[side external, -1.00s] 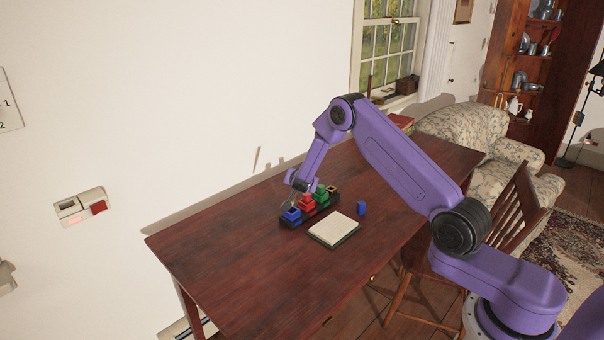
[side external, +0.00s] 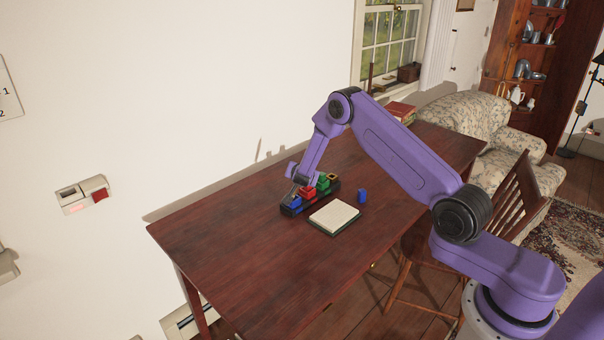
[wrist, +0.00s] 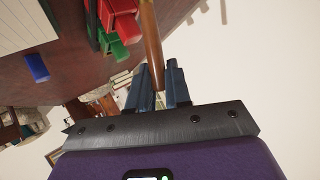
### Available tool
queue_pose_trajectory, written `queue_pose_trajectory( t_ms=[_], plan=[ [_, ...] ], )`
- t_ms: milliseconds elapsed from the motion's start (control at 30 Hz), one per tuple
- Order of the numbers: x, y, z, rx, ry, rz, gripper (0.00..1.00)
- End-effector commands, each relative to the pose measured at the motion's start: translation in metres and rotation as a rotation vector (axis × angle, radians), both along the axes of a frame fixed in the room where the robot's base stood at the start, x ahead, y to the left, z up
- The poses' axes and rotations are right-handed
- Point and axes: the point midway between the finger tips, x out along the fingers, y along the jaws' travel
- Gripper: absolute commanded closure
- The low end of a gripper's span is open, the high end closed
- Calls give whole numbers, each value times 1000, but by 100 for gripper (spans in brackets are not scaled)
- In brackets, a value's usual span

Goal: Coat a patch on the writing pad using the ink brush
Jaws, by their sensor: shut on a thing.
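My gripper (wrist: 163,88) is shut on the brown wooden handle of the ink brush (wrist: 150,35) in the wrist view. The brush tip lies outside the wrist view. In the side view my gripper (side external: 297,187) is low over the blue end of a dark rack (side external: 322,204). The rack holds blue (side external: 296,202), red (side external: 308,194) and green (side external: 323,184) pots and a yellowish one (side external: 332,177). Whether the bristles touch a pot cannot be told. The writing pad (side external: 335,216) lies flat in front of the rack, its cream page bare; its edge also shows in the wrist view (wrist: 25,22).
A small blue block (side external: 361,196) stands to the right of the pad, and shows in the wrist view (wrist: 37,68). The wooden table (side external: 235,250) is clear at left and front. The wall runs along its back edge. Books (side external: 401,110) lie at the far end.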

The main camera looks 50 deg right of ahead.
Motion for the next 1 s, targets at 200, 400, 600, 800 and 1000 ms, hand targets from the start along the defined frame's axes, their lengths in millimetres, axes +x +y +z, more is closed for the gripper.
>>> queue_pose_trajectory(
  t_ms=[200,400,600,800,1000],
  plan=[
    [0,0,-1,0,0,0,100],
    [0,0,-3,0,0,0,100],
    [0,0,-5,0,0,0,100],
    [0,0,-7,0,0,0,100],
    [0,0,-9,0,0,0,100]
  ],
)
